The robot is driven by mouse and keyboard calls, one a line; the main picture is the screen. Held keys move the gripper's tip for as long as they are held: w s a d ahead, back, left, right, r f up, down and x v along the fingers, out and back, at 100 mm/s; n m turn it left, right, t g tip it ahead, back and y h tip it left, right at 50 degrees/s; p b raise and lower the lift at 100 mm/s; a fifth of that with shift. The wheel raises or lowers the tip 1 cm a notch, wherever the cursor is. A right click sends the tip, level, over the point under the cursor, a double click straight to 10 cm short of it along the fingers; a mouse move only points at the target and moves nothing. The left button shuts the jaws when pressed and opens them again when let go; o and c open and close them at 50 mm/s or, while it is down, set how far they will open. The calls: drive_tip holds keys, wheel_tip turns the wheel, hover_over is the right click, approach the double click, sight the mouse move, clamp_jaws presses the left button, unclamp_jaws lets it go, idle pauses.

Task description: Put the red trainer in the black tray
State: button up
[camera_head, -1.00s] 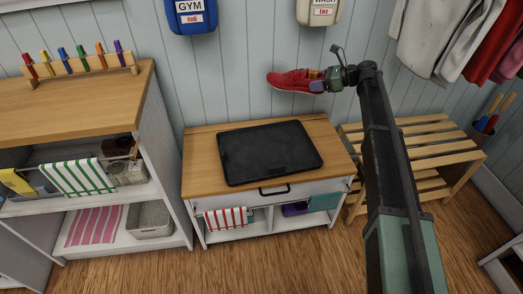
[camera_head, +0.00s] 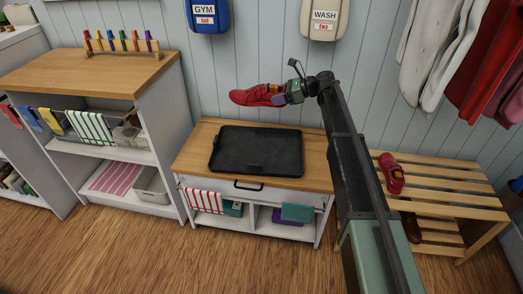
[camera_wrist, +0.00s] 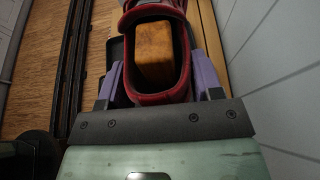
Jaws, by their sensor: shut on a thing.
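The red trainer (camera_head: 258,96) is held in my gripper (camera_head: 283,93), above the back of the low wooden-topped cabinet. In the wrist view the purple fingers of my gripper (camera_wrist: 162,85) are shut on the heel end of the red trainer (camera_wrist: 158,98), one on each side. An orange-brown block (camera_wrist: 156,52) shows inside the shoe's opening. The black tray (camera_head: 255,163) lies flat and empty on the cabinet top, below and in front of the trainer.
A second red shoe (camera_head: 391,175) rests on the slatted bench (camera_head: 440,190) at the right. Blue GYM (camera_head: 208,12) and white WASH (camera_head: 323,18) holders hang on the wall. A shelf unit (camera_head: 95,75) with a peg rack stands at the left. Clothes hang at upper right.

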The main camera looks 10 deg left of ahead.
sight(276, 144)
wheel_tip(276, 144, down, 20)
drive_tip(key=b, duration=1.8)
drive_tip(key=shift+b, duration=0.4)
drive_tip(key=shift+r+p, duration=0.3)
drive_tip(key=shift+f, duration=0.2)
drive_tip(key=o, duration=1)
drive_tip(key=shift+r, duration=0.1)
drive_tip(key=shift+r, duration=0.3)
drive_tip(key=p+v, duration=0.4)
drive_tip(key=v, duration=0.7)
drive_tip(key=shift+d+p, duration=0.1)
drive_tip(key=shift+p, duration=0.2)
drive_tip(key=shift+d, duration=0.4)
